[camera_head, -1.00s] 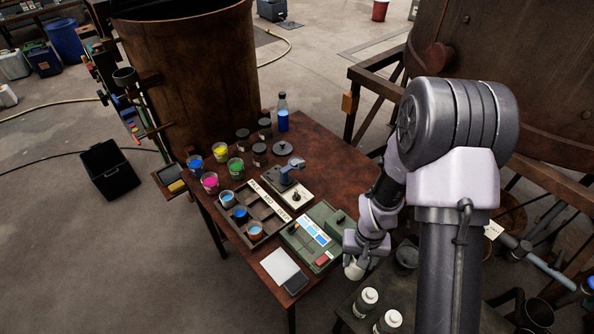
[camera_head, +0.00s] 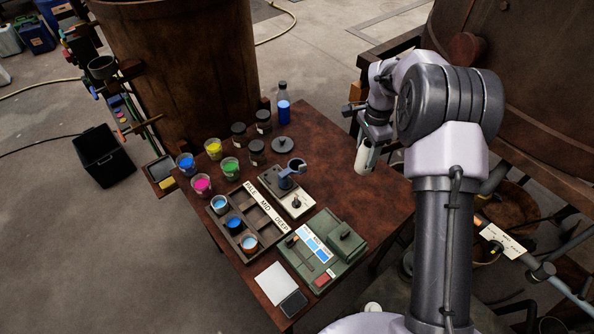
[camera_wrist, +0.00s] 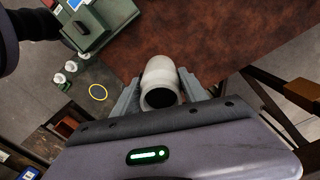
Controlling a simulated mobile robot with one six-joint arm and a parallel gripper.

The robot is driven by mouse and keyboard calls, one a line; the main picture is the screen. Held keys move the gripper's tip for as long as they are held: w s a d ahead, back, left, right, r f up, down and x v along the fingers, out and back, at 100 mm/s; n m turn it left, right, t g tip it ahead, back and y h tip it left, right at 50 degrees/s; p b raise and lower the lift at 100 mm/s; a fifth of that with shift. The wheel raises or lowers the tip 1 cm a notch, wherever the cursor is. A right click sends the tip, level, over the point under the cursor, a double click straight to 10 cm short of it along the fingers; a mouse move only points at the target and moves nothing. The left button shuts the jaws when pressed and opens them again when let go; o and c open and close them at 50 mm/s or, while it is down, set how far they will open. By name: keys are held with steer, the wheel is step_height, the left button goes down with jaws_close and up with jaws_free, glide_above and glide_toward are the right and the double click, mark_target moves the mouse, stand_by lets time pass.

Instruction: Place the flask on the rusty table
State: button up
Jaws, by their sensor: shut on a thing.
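The rusty table (camera_head: 330,150) is a brown, mottled top in the middle of the head view; its bare surface also fills the top of the wrist view (camera_wrist: 225,40). My gripper (camera_head: 372,141) is shut on the flask (camera_head: 366,158), a whitish cylinder that hangs slightly tilted below the jaws. It appears to be above the table's right part, clear of the top. In the wrist view the flask (camera_wrist: 159,72) sits between both fingers of my gripper (camera_wrist: 160,90), with its dark round end towards the camera.
The table's right part is bare. To its left stand a green device (camera_head: 322,250), a compartment tray (camera_head: 265,231), a small stand (camera_head: 289,190), cups of coloured liquid and a bottle with blue liquid (camera_head: 283,108). A large vat (camera_head: 185,70) stands behind; another rises at right.

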mark_target(363, 166)
step_height(363, 166, down, 7)
steer(key=b, duration=0.5)
steer(key=shift+r, duration=0.15)
step_height(363, 166, down, 10)
steer(key=b, duration=0.3)
steer(key=o, duration=1.3)
steer(key=shift+o, duration=0.2)
